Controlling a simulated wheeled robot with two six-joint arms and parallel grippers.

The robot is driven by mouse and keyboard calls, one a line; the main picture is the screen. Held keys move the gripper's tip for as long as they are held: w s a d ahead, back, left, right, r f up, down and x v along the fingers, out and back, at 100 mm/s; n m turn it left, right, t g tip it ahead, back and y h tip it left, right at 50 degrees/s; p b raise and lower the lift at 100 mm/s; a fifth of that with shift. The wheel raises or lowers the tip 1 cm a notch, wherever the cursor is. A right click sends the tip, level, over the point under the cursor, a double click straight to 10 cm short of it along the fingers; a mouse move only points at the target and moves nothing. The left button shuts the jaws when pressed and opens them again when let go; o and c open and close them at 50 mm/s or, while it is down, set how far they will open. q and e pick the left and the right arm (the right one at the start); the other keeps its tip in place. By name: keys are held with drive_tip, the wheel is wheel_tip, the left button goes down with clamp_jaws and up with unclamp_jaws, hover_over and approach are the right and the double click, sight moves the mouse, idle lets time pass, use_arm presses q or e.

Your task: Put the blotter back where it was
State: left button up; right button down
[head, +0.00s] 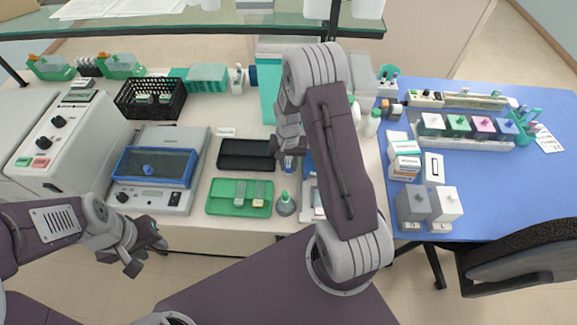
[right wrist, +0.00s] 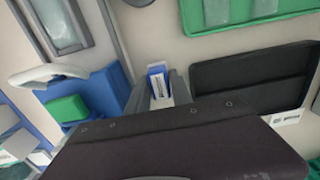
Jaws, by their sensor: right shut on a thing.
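My right gripper (head: 289,160) hangs over the bench, just right of the black tray, partly hidden by its own arm. In the right wrist view its fingers (right wrist: 159,92) are shut on a small blue-and-white piece (right wrist: 158,80), which looks like the blotter. The blotter's blue also shows under the fingers in the head view (head: 290,168). I cannot tell whether its lower end touches the bench. My left gripper (head: 143,250) is open and empty in front of the bench edge, at lower left.
A black tray (head: 247,147) and a green tray with slides (head: 222,208) lie left of the right gripper. A small green-topped bottle (head: 285,204) stands close in front. A blue-lidded device (head: 155,168) sits further left. A blue mat (head: 500,190) lies at right.

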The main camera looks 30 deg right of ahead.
sight(288, 163)
drive_tip(key=shift+w+a+f, duration=0.1)
drive_tip(key=shift+w+f, duration=0.05)
drive_tip(key=shift+f, duration=0.7)
drive_tip(key=c, duration=1.1)
unclamp_jaws()
drive_tip(key=shift+f, duration=0.1)
drive_tip(key=shift+c, duration=0.2)
wheel_tip(288, 163, up, 12)
drive_tip(key=shift+r+b, duration=0.15)
drive_tip(key=shift+b, duration=0.4)
drive_tip(key=s+a+r+n+t, duration=0.1)
drive_tip(key=s+a+n, duration=0.5)
drive_tip(key=s, duration=0.7)
drive_tip(key=shift+a+r, duration=0.2)
drive_tip(key=shift+a, duration=0.55)
